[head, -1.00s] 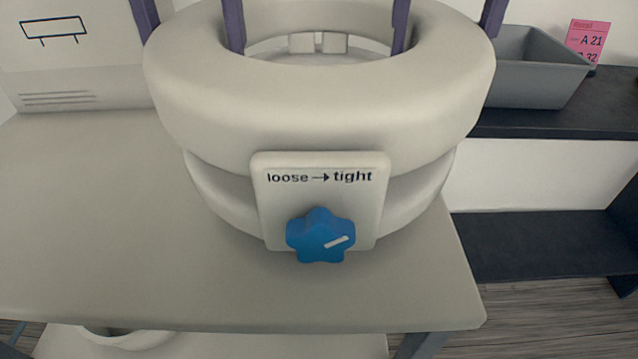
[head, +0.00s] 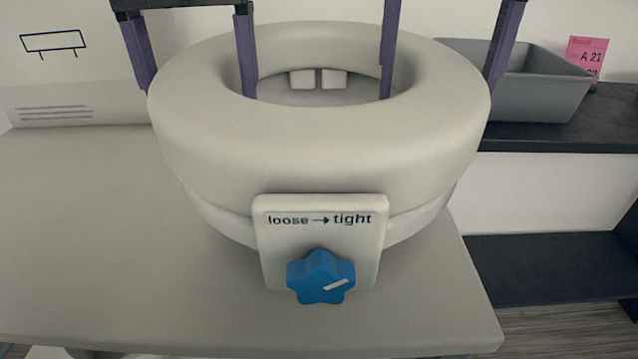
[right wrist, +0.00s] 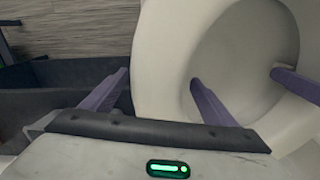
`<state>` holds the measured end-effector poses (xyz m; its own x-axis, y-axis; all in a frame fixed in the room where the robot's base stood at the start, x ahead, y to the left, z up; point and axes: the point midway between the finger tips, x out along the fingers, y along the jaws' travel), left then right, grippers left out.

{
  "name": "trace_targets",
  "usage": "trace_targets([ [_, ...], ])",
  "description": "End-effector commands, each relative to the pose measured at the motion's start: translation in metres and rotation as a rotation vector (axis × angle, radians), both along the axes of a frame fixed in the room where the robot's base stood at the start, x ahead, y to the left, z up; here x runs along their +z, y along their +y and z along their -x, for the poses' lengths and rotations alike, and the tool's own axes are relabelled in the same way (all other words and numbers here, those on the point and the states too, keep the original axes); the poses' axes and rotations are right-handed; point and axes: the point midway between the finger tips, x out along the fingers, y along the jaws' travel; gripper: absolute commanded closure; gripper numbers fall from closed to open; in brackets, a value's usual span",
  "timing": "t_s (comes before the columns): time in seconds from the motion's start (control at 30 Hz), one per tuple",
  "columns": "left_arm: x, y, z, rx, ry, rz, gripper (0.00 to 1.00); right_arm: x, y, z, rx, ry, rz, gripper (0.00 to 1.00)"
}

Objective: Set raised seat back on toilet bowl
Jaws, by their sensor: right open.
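The raised seat (head: 318,135), a thick pale ring, rests level on the pale toilet bowl (head: 205,215), with only a thin seam between them. Its front plate (head: 320,208) reads "loose → tight" and carries a blue star knob (head: 321,278) with a white mark. My left gripper (head: 198,93) is open, one purple finger outside the ring's left wall and one in the hole. My right gripper (head: 437,91) is open around the right wall likewise; in the right wrist view it (right wrist: 158,77) straddles the wall. Finger contact is hard to tell.
The bowl stands on a pale table (head: 90,230) with free room at left. A grey bin (head: 535,85) sits on a dark shelf (head: 610,115) at right, by a pink label (head: 587,60). A pale panel (head: 70,70) stands behind at left.

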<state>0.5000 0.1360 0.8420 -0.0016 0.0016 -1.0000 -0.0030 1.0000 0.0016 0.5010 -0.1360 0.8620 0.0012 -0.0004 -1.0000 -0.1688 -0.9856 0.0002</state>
Motion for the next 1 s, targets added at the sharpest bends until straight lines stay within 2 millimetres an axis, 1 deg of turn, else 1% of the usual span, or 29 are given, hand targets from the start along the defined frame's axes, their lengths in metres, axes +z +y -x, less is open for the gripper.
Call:
trace_targets([
  [0.13, 0.004, 0.000, 0.000, 0.000, -0.002, 0.000, 0.21, 0.001, 0.001, 0.000, 0.003, 0.001, 0.000, 0.20],
  [0.23, 0.015, -0.001, -0.001, 0.001, -0.003, -0.001, 0.21, 0.002, 0.001, 0.000, 0.003, 0.001, 0.000, 0.20],
  [0.33, 0.035, 0.000, -0.001, 0.004, -0.007, 0.000, 0.21, 0.005, 0.001, 0.000, 0.004, 0.001, 0.000, 0.20],
  [0.5, 0.068, 0.000, -0.001, 0.005, -0.006, -0.003, 0.21, 0.003, 0.001, 0.000, 0.004, 0.001, 0.000, 0.20],
  [0.57, 0.076, -0.001, 0.000, 0.003, -0.001, -0.004, 0.21, 0.003, 0.001, 0.001, 0.004, 0.001, 0.000, 0.20],
  [0.67, 0.093, 0.000, 0.000, 0.006, -0.008, -0.002, 0.21, 0.003, 0.001, 0.001, 0.004, 0.001, 0.000, 0.20],
  [0.77, 0.096, -0.001, 0.000, 0.003, 0.009, -0.006, 0.21, 0.003, 0.001, 0.001, 0.004, 0.001, 0.000, 0.20],
  [1.0, 0.111, 0.000, 0.000, 0.002, 0.010, -0.005, 0.21, 0.003, 0.001, 0.001, 0.004, 0.001, 0.000, 0.20],
])
